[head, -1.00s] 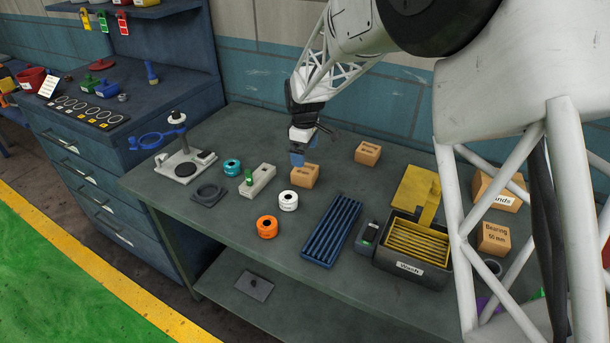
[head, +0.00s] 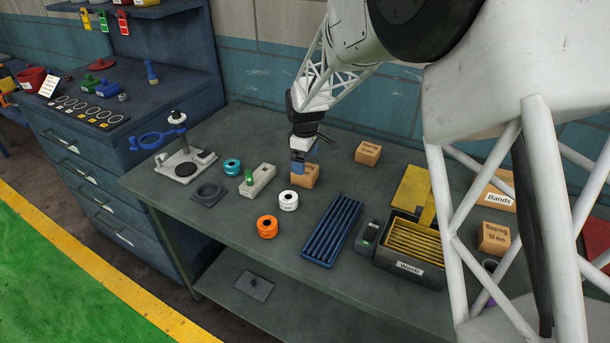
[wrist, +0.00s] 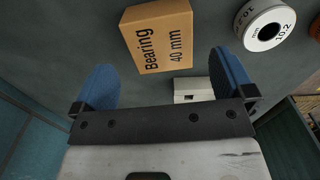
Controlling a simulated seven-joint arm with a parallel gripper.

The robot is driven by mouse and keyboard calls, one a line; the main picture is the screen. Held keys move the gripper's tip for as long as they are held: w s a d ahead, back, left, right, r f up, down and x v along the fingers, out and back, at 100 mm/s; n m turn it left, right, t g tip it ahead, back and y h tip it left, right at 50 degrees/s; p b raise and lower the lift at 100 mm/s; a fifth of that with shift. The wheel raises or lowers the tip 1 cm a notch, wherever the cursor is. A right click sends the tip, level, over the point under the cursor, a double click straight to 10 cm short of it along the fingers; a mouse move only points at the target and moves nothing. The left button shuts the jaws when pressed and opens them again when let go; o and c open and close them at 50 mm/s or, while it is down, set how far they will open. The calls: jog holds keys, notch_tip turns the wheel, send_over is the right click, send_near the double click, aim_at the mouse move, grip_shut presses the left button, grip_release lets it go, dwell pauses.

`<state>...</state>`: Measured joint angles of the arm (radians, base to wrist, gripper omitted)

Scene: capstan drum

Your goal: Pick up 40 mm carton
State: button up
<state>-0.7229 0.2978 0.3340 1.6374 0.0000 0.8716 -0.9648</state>
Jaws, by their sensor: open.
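The 40 mm carton (head: 306,179) is a small tan box on the grey bench, in the middle of the head view. In the wrist view the carton (wrist: 158,38) shows its "Bearing 40 mm" label, just ahead of the blue fingers. My gripper (head: 299,165) is over the carton's left back part in the head view and hides some of it. In the wrist view my gripper (wrist: 165,72) is open and empty, with the fingers wide apart. The carton lies beyond the fingertips, and I cannot tell whether they touch it.
Another tan carton (head: 368,153) stands behind to the right. A white ring (head: 288,201), an orange ring (head: 267,227), a pale block with a green knob (head: 258,180) and a blue ribbed tray (head: 332,230) lie around. A wash bin (head: 411,270) stands to the right.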

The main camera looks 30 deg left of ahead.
jog(key=shift+f, duration=2.5)
jog(key=c, duration=1)
jog(key=shift+c, duration=0.2)
jog(key=shift+r, duration=0.2)
jog(key=shift+r, duration=0.5)
jog(key=shift+s+d+r, duration=0.15)
jog(key=shift+r, duration=0.45)
jog(key=shift+s+d+r, duration=0.15)
jog(key=shift+r, duration=0.45)
jog(key=s+d, duration=0.3)
jog(key=s, duration=0.1)
jog(key=s+d+r, duration=0.1)
jog(key=s+d, duration=0.6)
jog(key=shift+s+r, duration=0.15)
jog(key=shift+s, duration=0.15)
